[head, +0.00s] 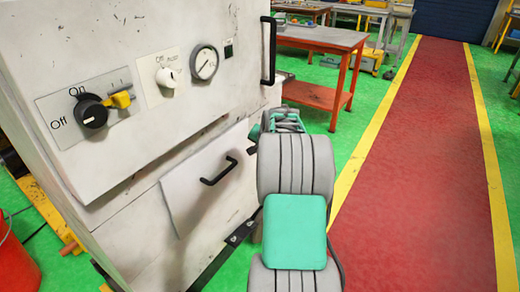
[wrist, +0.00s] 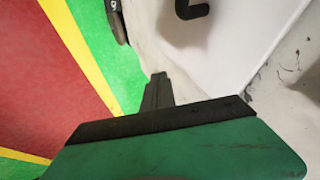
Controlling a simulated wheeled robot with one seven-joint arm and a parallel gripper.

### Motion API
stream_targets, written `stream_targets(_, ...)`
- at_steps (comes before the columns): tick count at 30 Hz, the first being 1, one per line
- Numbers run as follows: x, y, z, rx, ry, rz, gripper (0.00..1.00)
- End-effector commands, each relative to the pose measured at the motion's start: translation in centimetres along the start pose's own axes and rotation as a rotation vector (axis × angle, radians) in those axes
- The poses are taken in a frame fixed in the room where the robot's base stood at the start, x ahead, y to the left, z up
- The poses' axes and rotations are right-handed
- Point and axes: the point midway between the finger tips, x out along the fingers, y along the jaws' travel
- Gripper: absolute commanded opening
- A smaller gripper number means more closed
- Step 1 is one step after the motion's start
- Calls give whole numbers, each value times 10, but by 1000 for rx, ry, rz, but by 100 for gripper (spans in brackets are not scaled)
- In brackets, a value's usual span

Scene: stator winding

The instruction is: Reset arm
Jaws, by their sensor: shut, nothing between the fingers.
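My arm (head: 295,165), grey with a teal-green cover, reaches forward beside the right side of a white machine cabinet (head: 150,150). My gripper (wrist: 157,92) shows in the wrist view with its dark fingers together and nothing between them. It points along the cabinet's white front, with the red and green floor to its left. In the head view the gripper is mostly hidden behind the arm links, and I cannot tell whether it touches the cabinet.
An orange-legged table (head: 320,38) stands behind. The red walkway (head: 425,150) is clear. A red bucket (head: 15,255) stands lower left.

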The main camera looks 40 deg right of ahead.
Motion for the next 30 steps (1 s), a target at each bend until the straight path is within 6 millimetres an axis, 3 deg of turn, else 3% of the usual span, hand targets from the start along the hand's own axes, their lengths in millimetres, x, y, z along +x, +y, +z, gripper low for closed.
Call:
stream_targets(5, -10, -2, 3, -5, -5, 0, 0)
stream_targets(8, -26, -21, 16, -54, -22, -3, 0)
stream_targets(11, -65, -58, 54, -177, -70, -5, 0)
stream_targets(13, -101, -82, 93, -295, -118, -5, 0)
stream_targets(18, -182, -108, 184, -571, -221, -10, 0)
stream_targets(21, -240, -105, 243, -768, -288, -22, 0)
stream_targets(24, -288, -84, 295, -961, -354, -34, 0)
stream_targets(27, -314, -60, 328, -1094, -400, -42, 0)
stream_targets(30, -322, -46, 342, -1155, -422, -46, 0)
